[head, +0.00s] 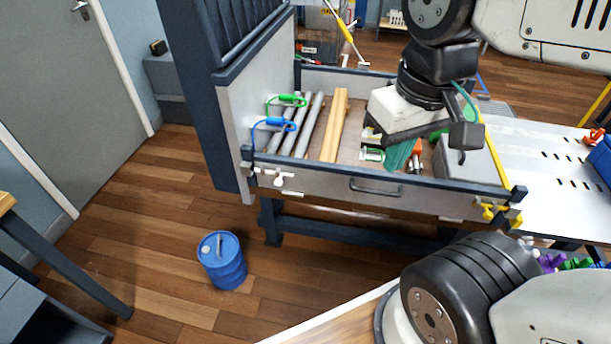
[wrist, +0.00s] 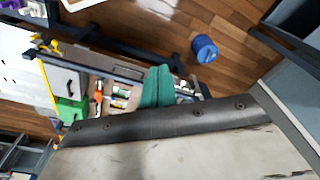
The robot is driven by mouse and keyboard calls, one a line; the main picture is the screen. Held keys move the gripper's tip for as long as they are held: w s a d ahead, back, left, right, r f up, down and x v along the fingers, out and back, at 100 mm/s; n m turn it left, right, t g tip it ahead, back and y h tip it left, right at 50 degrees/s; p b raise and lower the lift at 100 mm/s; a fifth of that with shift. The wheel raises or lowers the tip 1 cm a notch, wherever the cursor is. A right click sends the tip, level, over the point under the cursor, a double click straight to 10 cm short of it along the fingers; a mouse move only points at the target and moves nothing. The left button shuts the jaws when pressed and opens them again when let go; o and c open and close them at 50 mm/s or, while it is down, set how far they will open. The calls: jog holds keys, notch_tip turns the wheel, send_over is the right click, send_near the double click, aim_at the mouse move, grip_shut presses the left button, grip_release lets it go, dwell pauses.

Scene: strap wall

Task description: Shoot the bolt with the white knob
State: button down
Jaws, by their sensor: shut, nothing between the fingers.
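The bolt with the white knob (head: 280,182) is on the grey front panel of the bench, near its left end, just under the dark blue rail. Its knob sticks out from the panel; I cannot tell how far its rod reaches. My gripper (head: 394,168) hangs over the bench tray, to the right of the bolt and apart from it. Its teal fingers are shut and empty, pointing down. They also show in the wrist view (wrist: 158,72), where I cannot make out the white knob clearly.
A second bolt with a yellow knob (head: 489,212) is at the panel's right end. A drawer-like handle (head: 375,187) lies between the bolts. Blue (head: 275,122) and green (head: 287,100) looped straps hang at the left wall.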

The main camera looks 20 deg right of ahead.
jog(key=w+f+m+g+y, duration=0.2)
jog(key=w+f+m+y, duration=0.95)
jog(key=w+f, duration=0.35)
jog(key=w+d+f+m+t, duration=0.2)
jog(key=d+f+m+t, duration=0.4)
jog(key=f, duration=0.5)
jog(key=w+d+f+m+t, duration=0.3)
jog(key=d+f+m+t, duration=0.3)
jog(key=f+m, duration=0.4)
notch_tip(320, 180, down, 2)
jog(key=shift+w+d+f+h, duration=0.25)
jog(key=shift+w+d+h, duration=0.1)
jog(key=shift+d, duration=0.45)
jog(key=shift+w+a, duration=0.1)
jog(key=shift+a, duration=0.05)
jog(key=x, duration=2.3)
jog(key=shift+w+r, duration=0.2)
jog(key=shift+w, duration=0.25)
